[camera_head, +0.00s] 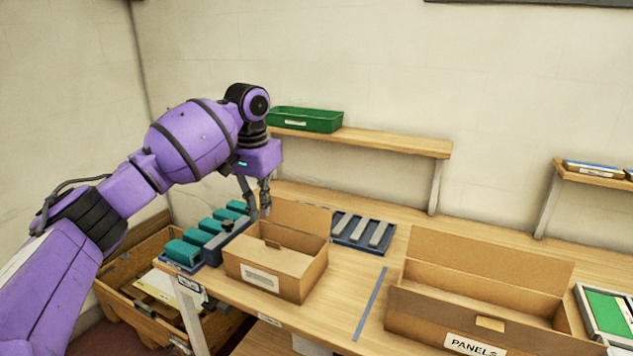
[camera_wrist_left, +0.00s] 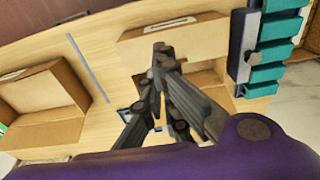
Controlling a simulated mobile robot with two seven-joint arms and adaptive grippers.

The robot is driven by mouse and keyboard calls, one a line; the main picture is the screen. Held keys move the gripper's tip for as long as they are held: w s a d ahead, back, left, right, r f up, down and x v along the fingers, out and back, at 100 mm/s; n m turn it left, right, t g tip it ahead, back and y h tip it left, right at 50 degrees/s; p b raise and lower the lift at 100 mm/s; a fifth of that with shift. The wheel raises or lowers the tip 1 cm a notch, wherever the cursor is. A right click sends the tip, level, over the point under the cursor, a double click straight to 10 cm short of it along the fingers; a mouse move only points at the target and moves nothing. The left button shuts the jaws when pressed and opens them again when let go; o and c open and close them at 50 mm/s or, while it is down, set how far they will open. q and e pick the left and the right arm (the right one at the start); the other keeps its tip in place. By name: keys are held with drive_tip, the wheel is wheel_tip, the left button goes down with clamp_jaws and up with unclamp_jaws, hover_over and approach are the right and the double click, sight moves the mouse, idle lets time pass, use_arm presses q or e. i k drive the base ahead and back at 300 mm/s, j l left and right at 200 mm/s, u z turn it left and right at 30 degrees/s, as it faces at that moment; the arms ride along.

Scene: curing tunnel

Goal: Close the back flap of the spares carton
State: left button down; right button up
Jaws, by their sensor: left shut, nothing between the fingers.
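The spares carton (camera_head: 284,279) is a brown box with a white label, standing on the bench left of a blue line. Its back flap (camera_head: 305,217) stands up at the rear edge and its top is open. My left gripper (camera_head: 265,214) is shut and empty, pointing down at the flap's left end, close to the carton's back left corner. I cannot tell whether it touches the flap. In the left wrist view the carton (camera_wrist_left: 150,42) is partly hidden behind my gripper (camera_wrist_left: 160,52). My right gripper is in neither view.
A larger PANELS carton (camera_head: 418,313) stands open at the right. Teal blocks in a blue holder (camera_head: 210,247) stand close left of the spares carton. A blue tray (camera_head: 342,242) with grey bars lies behind it. A shelf (camera_head: 400,145) with a green bin (camera_head: 305,120) is above.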

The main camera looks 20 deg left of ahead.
sight(310, 219)
drive_tip(key=i, duration=0.95)
